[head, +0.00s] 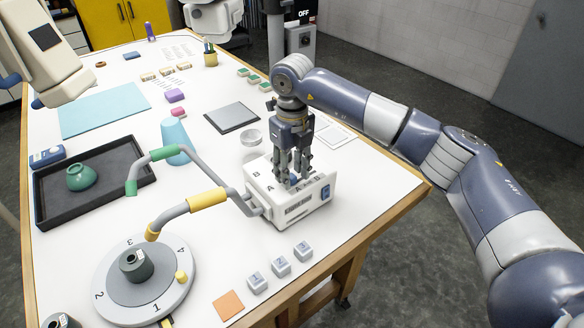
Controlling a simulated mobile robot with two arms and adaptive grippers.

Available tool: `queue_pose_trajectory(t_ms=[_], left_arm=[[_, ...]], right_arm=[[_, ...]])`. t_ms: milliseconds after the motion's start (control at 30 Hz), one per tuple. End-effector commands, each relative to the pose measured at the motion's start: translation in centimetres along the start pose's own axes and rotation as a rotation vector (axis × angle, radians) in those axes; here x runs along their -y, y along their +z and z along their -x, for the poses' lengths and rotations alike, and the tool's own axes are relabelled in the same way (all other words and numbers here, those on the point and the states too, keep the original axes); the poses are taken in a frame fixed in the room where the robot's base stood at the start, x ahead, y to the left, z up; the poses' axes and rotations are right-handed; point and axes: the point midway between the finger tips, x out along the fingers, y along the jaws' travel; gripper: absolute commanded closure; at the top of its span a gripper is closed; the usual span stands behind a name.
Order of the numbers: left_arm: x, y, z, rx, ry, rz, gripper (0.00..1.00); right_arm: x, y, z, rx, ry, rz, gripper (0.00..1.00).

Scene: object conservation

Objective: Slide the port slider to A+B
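The white port box (285,208) stands near the right edge of the table, with the letters A, B and A and B marked along its top. My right gripper (293,178) points straight down with its fingertips at the top of this box, by the A mark. A small blue part, likely the port slider, shows between the fingers and is mostly hidden by them. The fingers stand a little apart around it; I cannot tell whether they grip it. My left gripper is not clearly in view.
A bent pipe with green and yellow sleeves (208,199) runs left from the box. A numbered dial (117,305) lies front left. Several grey cubes (280,266) lie in front of the box. A clear dish (251,137) and a grey plate (232,117) lie behind it.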

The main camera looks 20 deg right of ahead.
Motion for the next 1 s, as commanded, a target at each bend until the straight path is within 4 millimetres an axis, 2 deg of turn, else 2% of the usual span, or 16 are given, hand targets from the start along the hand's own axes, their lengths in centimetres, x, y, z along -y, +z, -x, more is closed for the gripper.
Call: queue_pose_trajectory(t_ms=[100, 233, 433, 500, 600, 833, 1000], left_arm=[[0.3, -2.5, 0.4, -0.038, -0.004, 0.0, 0.6], [0.5, -3.7, 0.5, -0.057, -0.006, 0.0, 0.6], [0.4, -2.7, 0.4, -0.039, -0.004, 0.0, 0.6], [0.3, -2.0, 0.4, -0.03, -0.003, 0.0, 0.6], [0.2, -1.3, 0.4, -0.019, -0.002, 0.0, 0.6], [0.1, -1.1, 0.1, -0.016, -0.001, 0.0, 0.6], [0.2, -1.3, -1.3, -0.021, -0.002, 0.0, 0.6]], right_arm=[[0.0, -0.1, -0.8, -0.001, 0.0, 0.0, 0.63], [0.0, 0.0, -1.2, 0.0, 0.0, 0.001, 0.63], [0.0, 0.0, -1.2, 0.0, 0.0, 0.0, 0.66], [0.0, 0.0, -1.2, 0.0, 0.0, 0.0, 0.81], [0.0, 0.0, -1.2, 0.0, 0.0, 0.0, 1.0], [0.4, 0.0, -1.3, 0.0, -0.001, -0.001, 1.0], [2.6, 0.0, -1.4, 0.0, -0.002, -0.004, 1.0]])
